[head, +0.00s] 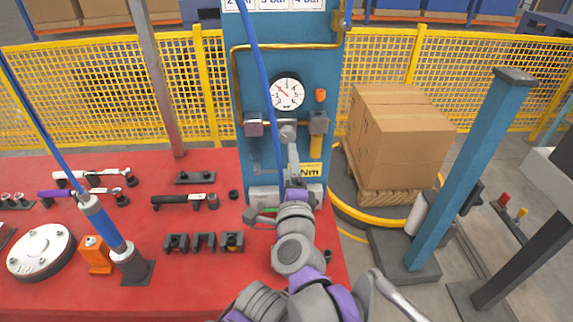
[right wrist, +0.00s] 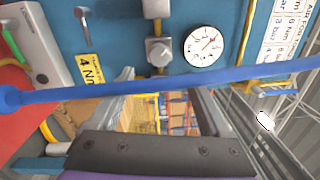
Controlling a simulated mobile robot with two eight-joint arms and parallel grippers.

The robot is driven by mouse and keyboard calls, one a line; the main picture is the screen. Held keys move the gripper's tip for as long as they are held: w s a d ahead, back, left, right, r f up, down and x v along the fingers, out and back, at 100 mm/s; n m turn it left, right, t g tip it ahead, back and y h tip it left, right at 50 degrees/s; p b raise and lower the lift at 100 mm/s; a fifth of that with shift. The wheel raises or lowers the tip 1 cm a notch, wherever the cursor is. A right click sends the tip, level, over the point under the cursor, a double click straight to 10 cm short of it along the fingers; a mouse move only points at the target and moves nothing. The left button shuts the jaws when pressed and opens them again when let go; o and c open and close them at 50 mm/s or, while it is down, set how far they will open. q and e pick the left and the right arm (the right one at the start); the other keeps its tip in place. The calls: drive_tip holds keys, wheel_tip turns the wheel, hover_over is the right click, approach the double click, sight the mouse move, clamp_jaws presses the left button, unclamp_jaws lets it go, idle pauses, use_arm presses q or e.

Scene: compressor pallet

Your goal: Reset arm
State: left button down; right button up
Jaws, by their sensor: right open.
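My right arm reaches up from the bottom of the head view. Its gripper (head: 292,160) is in front of the blue panel (head: 258,85), just below the grey regulator knob (head: 288,131). In the right wrist view the two fingers (right wrist: 168,100) stand apart with nothing seen between them. The knob (right wrist: 158,52) shows beyond the fingertips, and the round white gauge (right wrist: 203,46) is beside it. A blue hose (right wrist: 200,84) crosses that view in front of the fingers. My left gripper is in neither view.
The red table (head: 215,275) holds wrenches, black holders and a white round flange (head: 40,250). At right are cardboard boxes (head: 400,135) on a pallet and a blue post (head: 460,165). A yellow fence (head: 90,95) runs behind.

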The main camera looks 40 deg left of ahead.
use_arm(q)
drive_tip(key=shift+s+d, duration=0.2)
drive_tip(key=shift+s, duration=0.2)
use_arm(e)
drive_tip(key=shift+s+d, duration=0.3)
drive_tip(key=shift+s, duration=0.1)
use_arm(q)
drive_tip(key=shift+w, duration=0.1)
use_arm(e)
drive_tip(key=shift+w, duration=0.15)
